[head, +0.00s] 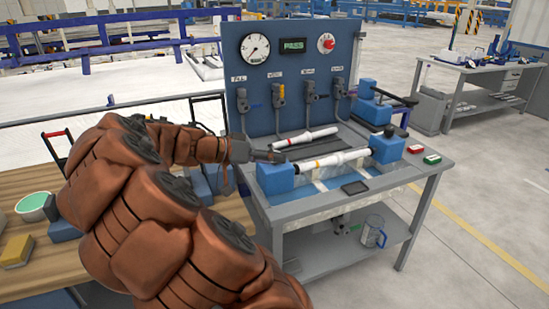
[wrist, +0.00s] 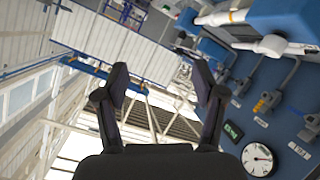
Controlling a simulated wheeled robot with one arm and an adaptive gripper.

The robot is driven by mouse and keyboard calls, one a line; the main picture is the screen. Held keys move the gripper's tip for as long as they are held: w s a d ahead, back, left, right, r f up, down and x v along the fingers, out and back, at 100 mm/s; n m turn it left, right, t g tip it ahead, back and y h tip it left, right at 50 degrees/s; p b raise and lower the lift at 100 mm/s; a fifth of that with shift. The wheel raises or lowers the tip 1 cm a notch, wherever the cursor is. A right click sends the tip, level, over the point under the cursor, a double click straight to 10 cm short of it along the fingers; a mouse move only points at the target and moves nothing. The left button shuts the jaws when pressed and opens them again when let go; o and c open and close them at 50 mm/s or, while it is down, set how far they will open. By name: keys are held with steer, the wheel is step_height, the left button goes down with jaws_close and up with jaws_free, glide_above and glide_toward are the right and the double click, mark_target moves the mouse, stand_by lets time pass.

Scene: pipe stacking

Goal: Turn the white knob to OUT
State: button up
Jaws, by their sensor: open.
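I cannot clearly pick out a white knob or an OUT mark in either view. The blue test panel (head: 300,75) stands at the back of the bench and carries several grey valves with small labels. A red knob (head: 326,43) is at its upper right. My gripper (head: 272,156) is in front of the panel, close to the left blue clamp block (head: 275,180); I cannot tell if they touch. In the wrist view my gripper (wrist: 160,78) is open and empty, its two dark fingers apart, with the panel to the right.
A white pipe with an orange band (head: 322,163) spans the two blue clamp blocks. A white pipe with a red band (head: 305,137) lies behind it. A round gauge (head: 255,47) and a green PASS display (head: 292,46) are on the panel. A wooden table (head: 30,265) is at left.

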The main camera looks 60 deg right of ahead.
steer(key=w+d+f+m+t+h+b, duration=0.25)
steer(key=w+d+f+h, duration=0.35)
steer(key=w+d+f, duration=0.7)
steer(key=shift+m+g, duration=0.45)
steer(key=shift+w+r+p+x, duration=0.15)
steer(key=shift+p+x, duration=0.1)
steer(key=shift+x, duration=0.8)
steer(key=shift+r+p+x, duration=0.2)
steer(key=shift+p+x, duration=0.1)
steer(key=shift+x, duration=0.8)
steer(key=shift+w+r+p+x, duration=0.15)
steer(key=shift+p+x, duration=0.1)
steer(key=shift+x, duration=0.8)
steer(key=shift+c, duration=0.4)
steer(key=c, duration=1.1)
